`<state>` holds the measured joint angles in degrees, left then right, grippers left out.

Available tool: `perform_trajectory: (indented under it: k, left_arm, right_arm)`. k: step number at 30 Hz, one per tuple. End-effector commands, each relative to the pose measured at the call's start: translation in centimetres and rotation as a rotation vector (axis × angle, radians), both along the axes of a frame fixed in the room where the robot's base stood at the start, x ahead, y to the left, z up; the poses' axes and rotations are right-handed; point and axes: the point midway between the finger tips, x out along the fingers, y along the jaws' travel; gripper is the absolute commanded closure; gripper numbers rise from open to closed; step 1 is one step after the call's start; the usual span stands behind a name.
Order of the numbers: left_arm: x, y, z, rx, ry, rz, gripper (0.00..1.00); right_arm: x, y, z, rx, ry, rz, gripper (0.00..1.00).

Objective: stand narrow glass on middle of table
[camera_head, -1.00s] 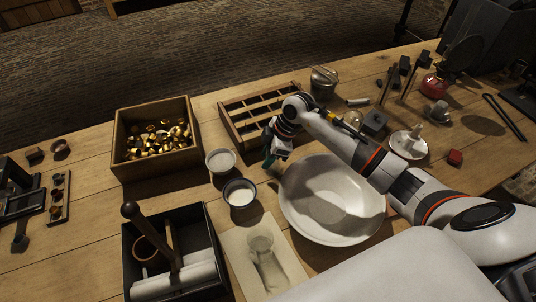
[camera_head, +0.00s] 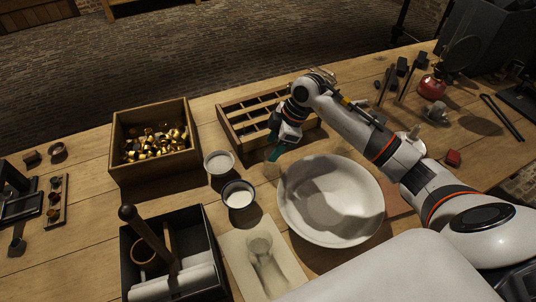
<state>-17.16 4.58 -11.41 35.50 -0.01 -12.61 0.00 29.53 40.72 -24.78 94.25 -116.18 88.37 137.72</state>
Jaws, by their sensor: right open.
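My right gripper (camera_head: 274,152) reaches in from the right and hangs, jaws open, between the slotted wooden rack and the white bowl (camera_head: 350,232). Just below its fingertips is a faint, see-through shape (camera_head: 271,170), perhaps a glass; I cannot tell whether the fingers touch it. Another clear, glass-like vessel (camera_head: 260,245) is on a pale sheet (camera_head: 238,262) at the front, with a long streak of light and shadow beside it. I cannot tell for sure which is the narrow glass. My left gripper is out of view.
Two small cups, one pale (camera_head: 219,163) and one dark-rimmed with white contents (camera_head: 238,194), stand left of the bowl. A wooden box of brass pieces (camera_head: 120,150), the slotted rack (camera_head: 232,130) and a black caddy (camera_head: 135,250) with a tall handle stand around them.

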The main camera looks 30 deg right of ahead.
Motion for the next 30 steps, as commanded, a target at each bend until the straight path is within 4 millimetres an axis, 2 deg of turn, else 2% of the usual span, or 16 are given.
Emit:
perform_trajectory:
  k: [4,10,30]
  left_arm:
    - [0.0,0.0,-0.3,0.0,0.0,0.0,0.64]
    - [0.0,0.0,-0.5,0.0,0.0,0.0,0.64]
    - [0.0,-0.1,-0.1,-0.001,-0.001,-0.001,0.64]
  right_arm:
    - [-0.4,-1.2,2.8,-0.003,-0.003,-0.001,0.43]
    - [-0.9,-2.0,5.2,-0.001,-0.001,0.001,0.43]
    - [-1.0,-2.1,6.0,0.0,0.001,0.0,0.43]
